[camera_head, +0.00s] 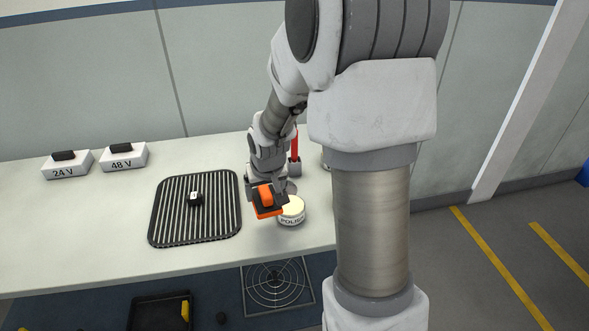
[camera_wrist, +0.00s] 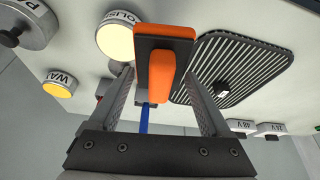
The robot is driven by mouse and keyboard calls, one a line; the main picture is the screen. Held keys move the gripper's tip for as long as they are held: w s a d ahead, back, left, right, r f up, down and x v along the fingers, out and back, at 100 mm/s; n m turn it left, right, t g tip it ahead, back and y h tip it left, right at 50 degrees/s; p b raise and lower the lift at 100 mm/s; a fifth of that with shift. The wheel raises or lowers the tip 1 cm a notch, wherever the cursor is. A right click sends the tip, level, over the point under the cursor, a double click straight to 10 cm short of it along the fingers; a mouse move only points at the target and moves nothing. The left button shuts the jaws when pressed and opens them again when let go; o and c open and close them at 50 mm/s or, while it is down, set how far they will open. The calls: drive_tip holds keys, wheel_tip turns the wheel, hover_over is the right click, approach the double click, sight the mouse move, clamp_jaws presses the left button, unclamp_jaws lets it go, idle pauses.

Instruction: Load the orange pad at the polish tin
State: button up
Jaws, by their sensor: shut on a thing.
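My gripper (camera_head: 268,188) is shut on the orange grip of the orange pad (camera_head: 264,209), which has a dark backing plate. In the wrist view, the gripper (camera_wrist: 162,76) has one finger on each side of the grip, and the pad (camera_wrist: 165,32) shows beyond the fingertips. The polish tin (camera_head: 291,217) is an open white round tin with pale yellow contents, on the bench just right of the pad. It also shows in the wrist view (camera_wrist: 116,42), at the pad's left. The pad's height above the bench is hard to tell.
A ribbed black mat (camera_head: 163,218) with a small dark block (camera_head: 195,199) lies left of my gripper. A wax tin (camera_wrist: 58,88) and a grey knobbed lid (camera_wrist: 28,24) stand nearby. Boxes marked 24 V (camera_head: 68,169) and 48 V (camera_head: 123,160) stand at the back left.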

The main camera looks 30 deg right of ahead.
drive_tip(key=w+d+r+m, duration=0.1)
drive_tip(key=w+d+r, duration=0.1)
drive_tip(key=d, duration=0.6)
drive_tip(key=shift+s+a+f+b, duration=0.15)
drive_tip(key=shift+f+b, duration=0.85)
drive_tip(key=shift+f, duration=0.55)
drive_tip(key=shift+s+a+f+b, duration=0.15)
drive_tip(key=shift+f+b, duration=0.8)
drive_tip(key=shift+f, duration=0.6)
drive_tip(key=shift+d+f+b, duration=0.1)
drive_tip(key=shift+f+b, duration=0.45)
drive_tip(key=shift+f, duration=0.05)
drive_tip(key=shift+r, duration=0.1)
wheel_tip(320, 180, up, 7)
drive_tip(key=p, duration=0.5)
